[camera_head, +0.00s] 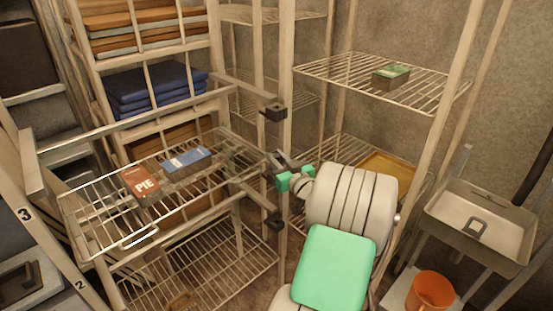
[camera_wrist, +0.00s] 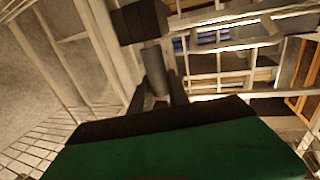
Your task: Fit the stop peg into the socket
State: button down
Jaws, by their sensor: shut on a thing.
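My gripper (camera_head: 279,162) is beside the post at the end of the wire rack, between an upper dark block (camera_head: 272,110) and a lower dark block (camera_head: 275,222). In the wrist view the two dark fingers (camera_wrist: 161,92) are shut on a grey cylindrical peg (camera_wrist: 155,68). The peg's far end is close to a dark block (camera_wrist: 140,22), which looks like a socket. I cannot tell whether the peg touches it or is inside it. The block's opening is not visible. In the head view the peg is too small to make out clearly.
The pull-out wire shelf (camera_head: 85,212) holds a red PIE box (camera_head: 141,186) and a blue box (camera_head: 187,161). A green box (camera_head: 391,76) sits on the back shelf. A metal sink (camera_head: 480,225) and orange bucket (camera_head: 430,291) stand at right. Rack posts crowd my gripper.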

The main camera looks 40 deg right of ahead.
jog(key=shift+f+b, duration=0.35)
jog(key=shift+b, duration=0.05)
dwell(0.4)
jog(key=c, duration=1.2)
grip_release()
jog(key=shift+o, duration=0.2)
